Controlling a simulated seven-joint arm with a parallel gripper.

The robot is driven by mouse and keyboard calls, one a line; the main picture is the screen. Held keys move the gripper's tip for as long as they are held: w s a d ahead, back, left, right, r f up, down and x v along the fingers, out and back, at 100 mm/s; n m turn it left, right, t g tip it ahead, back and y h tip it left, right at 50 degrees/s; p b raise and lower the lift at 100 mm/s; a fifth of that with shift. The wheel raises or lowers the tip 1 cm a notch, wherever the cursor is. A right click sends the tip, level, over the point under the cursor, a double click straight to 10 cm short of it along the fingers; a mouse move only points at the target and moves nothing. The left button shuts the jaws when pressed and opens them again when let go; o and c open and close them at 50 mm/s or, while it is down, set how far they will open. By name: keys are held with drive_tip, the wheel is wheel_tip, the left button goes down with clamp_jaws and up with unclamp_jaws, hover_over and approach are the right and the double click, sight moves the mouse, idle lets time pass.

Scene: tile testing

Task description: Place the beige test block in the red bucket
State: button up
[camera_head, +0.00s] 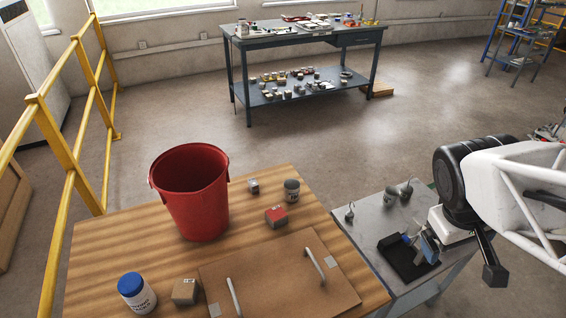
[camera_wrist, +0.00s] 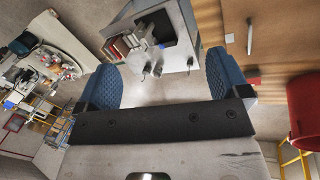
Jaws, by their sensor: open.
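The beige test block (camera_head: 185,292) sits on the wooden table near its front edge, just right of a white jar with a blue lid. The red bucket (camera_head: 192,195) stands upright on the same table, farther back. Its inner floor is hidden in the head view. Part of the bucket also shows at the right edge of the wrist view (camera_wrist: 304,105). My gripper (camera_wrist: 163,80) is open, with its two blue fingers wide apart and nothing between them. It is off to the right of the wooden table, well away from the beige block, which I cannot make out in the wrist view.
The blue-lidded jar (camera_head: 136,293), a red block (camera_head: 276,216), a small grey block (camera_head: 253,186) and a grey can (camera_head: 291,190) stand on the wooden table (camera_head: 110,245). A brown board (camera_head: 275,280) with two handles lies there. A grey side table (camera_head: 372,220) holds a black tray (camera_head: 403,262).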

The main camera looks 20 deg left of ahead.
drive_tip(key=s+r+m+y, duration=0.2)
drive_tip(key=s+r+m, duration=0.1)
drive_tip(key=m, duration=0.1)
drive_tip(key=w+a+f+n+y, duration=0.1)
drive_tip(key=w+a+f+n, duration=0.2)
drive_tip(key=a, duration=0.6)
drive_tip(key=w+a+f+n+y, duration=0.1)
drive_tip(key=w+a+f+n, duration=0.1)
drive_tip(key=w+a, duration=0.5)
drive_tip(key=w+a+f+n, duration=0.2)
drive_tip(key=w+a+f, duration=0.1)
drive_tip(key=a, duration=0.7)
drive_tip(key=s+a+f+n+g, duration=0.15)
drive_tip(key=a+f, duration=0.35)
drive_tip(key=a, duration=0.5)
drive_tip(key=s+a+f+n, duration=0.25)
drive_tip(key=a+f, duration=0.25)
drive_tip(key=a, duration=0.4)
drive_tip(key=n+h, duration=0.1)
drive_tip(key=n, duration=0.9)
hover_over(183, 289)
drive_tip(key=f, duration=1.4)
drive_tip(key=shift+w+f, duration=0.2)
drive_tip(key=shift+w, duration=0.05)
drive_tip(key=shift+s+f, duration=0.15)
drive_tip(key=shift+s, duration=0.05)
